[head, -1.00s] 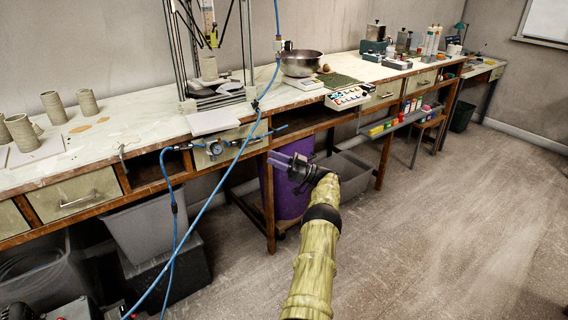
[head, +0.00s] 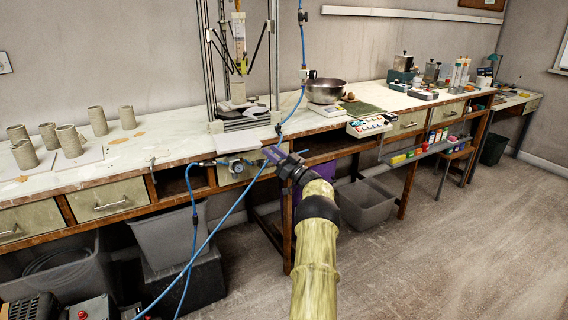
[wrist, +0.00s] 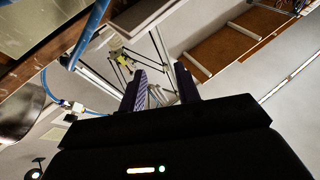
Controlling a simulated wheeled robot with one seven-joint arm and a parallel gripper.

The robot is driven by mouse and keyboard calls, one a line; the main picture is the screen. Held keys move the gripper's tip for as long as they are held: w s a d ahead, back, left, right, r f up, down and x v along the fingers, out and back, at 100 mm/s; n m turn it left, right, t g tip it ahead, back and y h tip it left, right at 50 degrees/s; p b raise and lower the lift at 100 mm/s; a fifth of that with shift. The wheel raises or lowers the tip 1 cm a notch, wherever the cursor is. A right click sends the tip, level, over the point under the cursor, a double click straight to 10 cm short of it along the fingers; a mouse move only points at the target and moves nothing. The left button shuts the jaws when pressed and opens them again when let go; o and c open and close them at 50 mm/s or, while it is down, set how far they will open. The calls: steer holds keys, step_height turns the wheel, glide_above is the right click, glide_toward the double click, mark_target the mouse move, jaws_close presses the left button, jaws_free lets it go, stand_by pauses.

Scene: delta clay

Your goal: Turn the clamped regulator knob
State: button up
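The regulator (head: 237,167) with its small round gauge is at the front edge of the workbench (head: 165,147), in front of a drawer, with blue hose joined to it. Its knob is too small to make out clearly. My gripper (head: 272,154) is a little right of the regulator in the head view, near the bench edge, and apart from it. In the wrist view the two fingers of my gripper (wrist: 161,76) stand apart with nothing between them. I cannot pick out the regulator in the wrist view.
A blue hose (head: 207,247) hangs in front of the bench; a hose (wrist: 92,32) also shows close in the wrist view. A white board (head: 235,141) juts over the edge above the regulator. Grey bins (head: 168,238) stand under the bench. The floor (head: 440,235) at right is clear.

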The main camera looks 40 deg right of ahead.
steer(key=w+a+r+m+g+h, duration=0.1)
steer(key=w+a+m+g+h, duration=0.25)
steer(key=a, duration=0.55)
steer(key=w+a+m+g+h, duration=0.2)
steer(key=a+g+h, duration=0.15)
steer(key=a, duration=0.55)
steer(key=s+a+f+n+g, duration=0.1)
steer(key=s+a+f+g, duration=0.15)
steer(key=s+a, duration=0.45)
steer(key=s+a+f+g, duration=0.2)
steer(key=s+a+f, duration=0.15)
steer(key=a, duration=0.45)
steer(key=s+a+f+n+g+y+b, duration=0.1)
steer(key=s+a+f+g+b, duration=0.1)
steer(key=s+a+f, duration=0.3)
steer(key=s+a+f+n+g+b, duration=0.1)
steer(key=s+a+f+g+b, duration=0.2)
steer(key=s, duration=1)
steer(key=s+a+f+n+g+y+b, duration=0.1)
steer(key=s+a+f+g+b, duration=0.2)
steer(key=s+a+f+b, duration=0.2)
steer(key=s+a+f, duration=0.2)
steer(key=s+f, duration=0.1)
steer(key=s, duration=0.1)
steer(key=shift+f+y, duration=0.2)
steer(key=shift+y, duration=0.1)
steer(key=shift+n, duration=0.25)
steer(key=shift+d, duration=0.1)
